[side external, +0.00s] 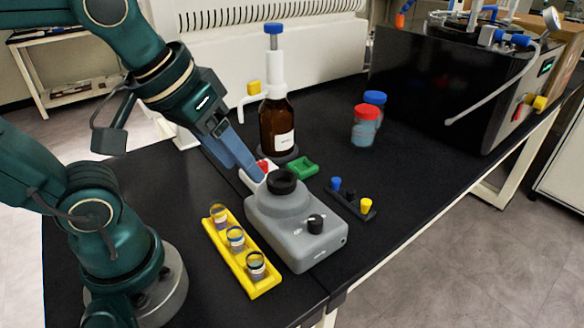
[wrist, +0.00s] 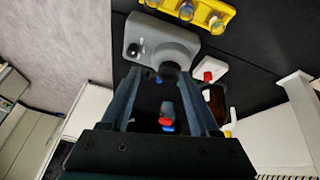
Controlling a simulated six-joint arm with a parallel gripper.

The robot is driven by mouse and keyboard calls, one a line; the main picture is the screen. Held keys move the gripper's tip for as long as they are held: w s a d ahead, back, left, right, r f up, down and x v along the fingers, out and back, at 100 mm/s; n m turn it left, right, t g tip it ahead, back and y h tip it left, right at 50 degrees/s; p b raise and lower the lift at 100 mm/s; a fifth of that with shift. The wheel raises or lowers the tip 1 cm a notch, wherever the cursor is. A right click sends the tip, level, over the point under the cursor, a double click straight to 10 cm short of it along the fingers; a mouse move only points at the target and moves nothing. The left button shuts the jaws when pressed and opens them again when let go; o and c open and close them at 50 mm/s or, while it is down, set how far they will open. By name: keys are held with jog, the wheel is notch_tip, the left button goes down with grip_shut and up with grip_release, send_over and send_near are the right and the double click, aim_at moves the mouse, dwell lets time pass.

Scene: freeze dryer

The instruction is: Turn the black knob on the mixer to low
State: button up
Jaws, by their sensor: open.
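The mixer (side external: 280,230) is a grey unit on the black bench, with a round black cup (side external: 283,181) on top. Its small black knob (side external: 316,223) is on the front right corner in the side view. In the wrist view the mixer (wrist: 155,35) is beyond the fingertips, with the knob (wrist: 133,50) at its left and the cup (wrist: 168,71) nearer the middle. My gripper (side external: 258,174) is open and empty, slanting down behind the cup, apart from the knob. Its two fingers show in the wrist view (wrist: 160,82). Contact with the cup cannot be told.
A yellow rack (side external: 262,290) with vials stands left of the mixer. Behind are an amber bottle (side external: 278,130), a green holder (side external: 303,167) and a white box with a red top (wrist: 210,70). A black strip (side external: 352,205) with coloured caps lies right. Red-capped (side external: 364,130) and blue-capped jars stand farther back.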

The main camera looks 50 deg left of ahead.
jog(key=w+d+r+n+g, duration=0.1)
jog(key=w+d+n+g, duration=0.1)
jog(key=w, duration=0.2)
jog(key=g, duration=0.3)
send_over(316, 220)
jog(key=shift+n, duration=0.3)
notch_tip(316, 220, down, 7)
jog(key=shift+a+r, duration=0.1)
jog(key=shift+r, duration=0.05)
jog(key=shift+f, duration=2.65)
grip_shut()
